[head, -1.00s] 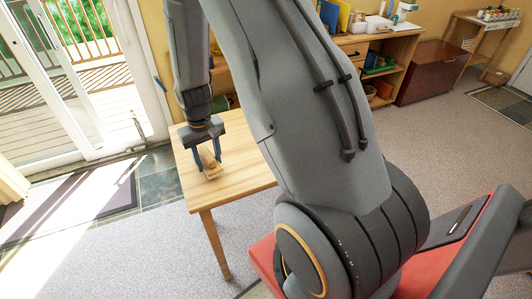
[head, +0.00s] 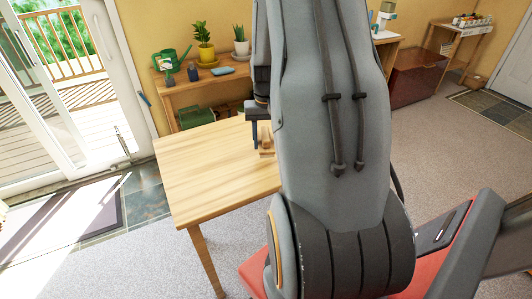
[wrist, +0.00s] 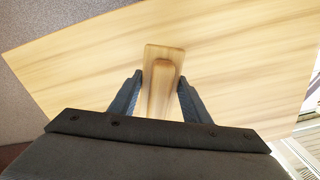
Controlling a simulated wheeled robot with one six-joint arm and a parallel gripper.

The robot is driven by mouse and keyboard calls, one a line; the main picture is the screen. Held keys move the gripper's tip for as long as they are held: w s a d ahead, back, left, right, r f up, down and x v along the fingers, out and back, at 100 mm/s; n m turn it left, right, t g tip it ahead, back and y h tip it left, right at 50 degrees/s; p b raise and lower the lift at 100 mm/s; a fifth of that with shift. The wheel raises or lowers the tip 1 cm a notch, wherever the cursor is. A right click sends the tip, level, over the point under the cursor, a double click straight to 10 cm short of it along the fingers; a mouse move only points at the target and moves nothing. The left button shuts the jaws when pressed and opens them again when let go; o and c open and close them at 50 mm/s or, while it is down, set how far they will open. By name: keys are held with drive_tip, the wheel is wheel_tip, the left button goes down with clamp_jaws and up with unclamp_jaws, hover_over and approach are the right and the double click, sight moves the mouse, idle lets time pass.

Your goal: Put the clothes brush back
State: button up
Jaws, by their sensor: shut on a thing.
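The clothes brush (wrist: 164,63) is a light wooden piece with a raised handle. In the wrist view it lies between the two blue-grey fingers of my gripper (wrist: 160,97), which are shut on it. In the head view the brush (head: 266,142) shows at the right part of the wooden table (head: 205,175), beside my arm. My gripper (head: 256,138) is partly hidden there by my arm. I cannot tell whether the brush touches the tabletop. Its bristles are hidden.
The left part of the tabletop is bare. Behind it, a wooden bench (head: 172,79) holds a green watering can (head: 171,60), potted plants (head: 204,45) and a blue item (head: 223,71). A glass sliding door (head: 45,80) stands at the left. A reddish-brown chest (head: 417,80) stands at the back right.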

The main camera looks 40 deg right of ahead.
sight(265, 134)
drive_tip(key=shift+f+p, duration=0.65)
drive_tip(key=shift+f, duration=2.05)
drive_tip(key=shift+f, duration=0.15)
drive_tip(key=o, duration=1.1)
wheel_tip(265, 134, up, 12)
drive_tip(key=b, duration=0.3)
drive_tip(key=shift+a, duration=0.2)
drive_tip(key=s+a+r+n, duration=0.1)
drive_tip(key=s+a+n, duration=0.1)
drive_tip(key=a, duration=0.7)
drive_tip(key=s+a+r+n+t, duration=0.1)
drive_tip(key=s+a, duration=0.3)
drive_tip(key=a, duration=0.5)
drive_tip(key=s+a+r+n, duration=0.1)
drive_tip(key=s+a+n, duration=0.2)
drive_tip(key=a, duration=0.7)
drive_tip(key=shift+n, duration=0.6)
